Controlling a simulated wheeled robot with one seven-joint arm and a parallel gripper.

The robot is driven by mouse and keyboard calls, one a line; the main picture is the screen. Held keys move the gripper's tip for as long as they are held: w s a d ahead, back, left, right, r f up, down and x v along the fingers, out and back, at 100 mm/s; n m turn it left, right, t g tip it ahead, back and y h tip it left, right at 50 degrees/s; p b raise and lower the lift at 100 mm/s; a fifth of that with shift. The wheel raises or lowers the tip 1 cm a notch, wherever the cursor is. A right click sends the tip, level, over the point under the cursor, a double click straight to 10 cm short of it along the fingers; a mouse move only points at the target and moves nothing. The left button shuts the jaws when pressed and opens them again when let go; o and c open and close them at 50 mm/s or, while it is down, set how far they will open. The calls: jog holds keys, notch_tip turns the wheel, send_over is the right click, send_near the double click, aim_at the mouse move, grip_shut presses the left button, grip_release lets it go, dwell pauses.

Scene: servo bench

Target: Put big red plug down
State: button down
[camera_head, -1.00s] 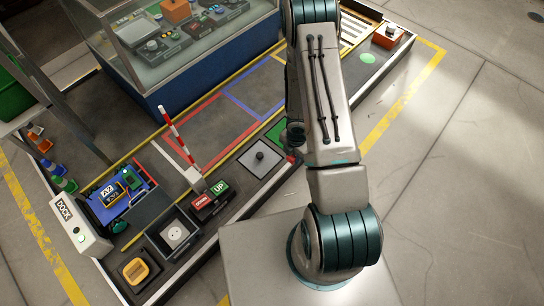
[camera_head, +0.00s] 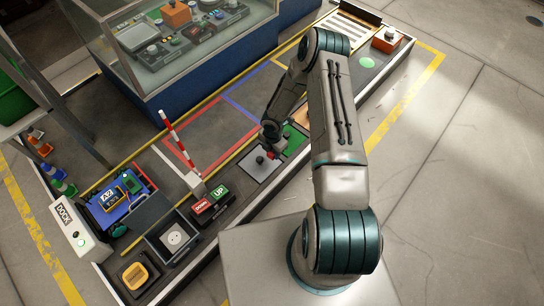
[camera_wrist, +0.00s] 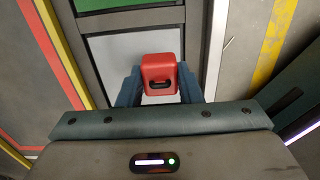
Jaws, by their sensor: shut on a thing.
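The big red plug (camera_wrist: 160,66) is a rounded red block with a dark slot in its face. In the wrist view it sits between the two blue-grey fingers of my gripper (camera_wrist: 160,88), which is shut on it. A pale grey panel (camera_wrist: 118,52) shows behind and below the plug, with a green panel (camera_wrist: 97,4) beyond it. In the head view my gripper (camera_head: 271,146) is low over the bench by the grey square (camera_head: 254,170) with a dark knob and the green square (camera_head: 296,138). I cannot tell whether the plug touches the surface.
A red-white striped pole (camera_head: 180,144) stands left of my gripper. A glass case (camera_head: 190,45) stands behind.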

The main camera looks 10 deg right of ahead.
aim_at(272, 156)
jog(key=shift+w+a+f, duration=0.2)
jog(key=shift+w+f, duration=0.15)
jog(key=shift+f, duration=0.1)
jog(key=shift+f+b, duration=0.95)
jog(key=shift+f, duration=0.85)
jog(key=shift+f, duration=0.1)
jog(key=shift+f+b, duration=0.5)
jog(key=shift+b, duration=0.1)
jog(key=c, duration=1)
grip_release()
